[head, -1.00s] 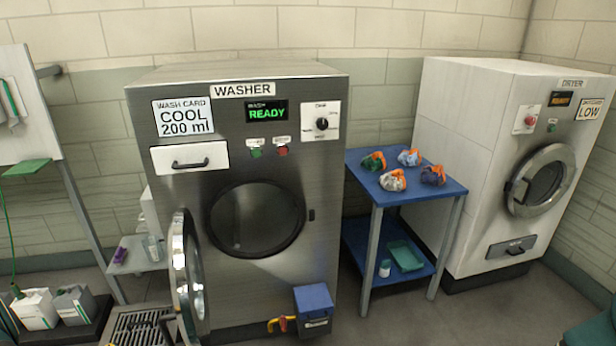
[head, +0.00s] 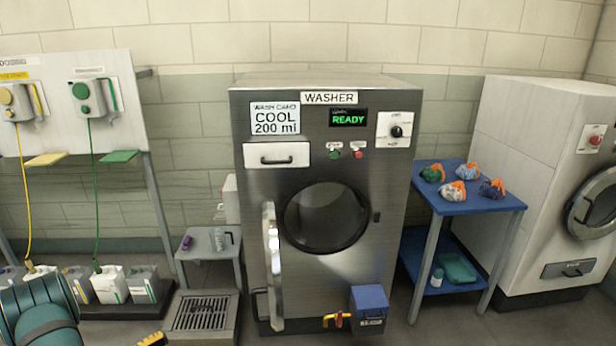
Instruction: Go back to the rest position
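Neither of my grippers shows in the head view. A dark teal part of my own arm (head: 40,315) shows at the lower left corner, with no fingers in sight. The washer (head: 325,180) stands in the middle with its round door (head: 271,265) swung open to the left. Its display reads READY, and its card reads COOL 200 ml. Several small bundled bags with orange straps (head: 453,192) lie on top of the blue table (head: 475,203) right of the washer.
A white dryer (head: 540,170) stands at the right. Dispensers (head: 90,100) hang on a board at the left, above white jugs (head: 110,285). A floor drain (head: 203,312) and a small grey stand (head: 208,245) are left of the washer. A blue box (head: 369,310) sits at its front right.

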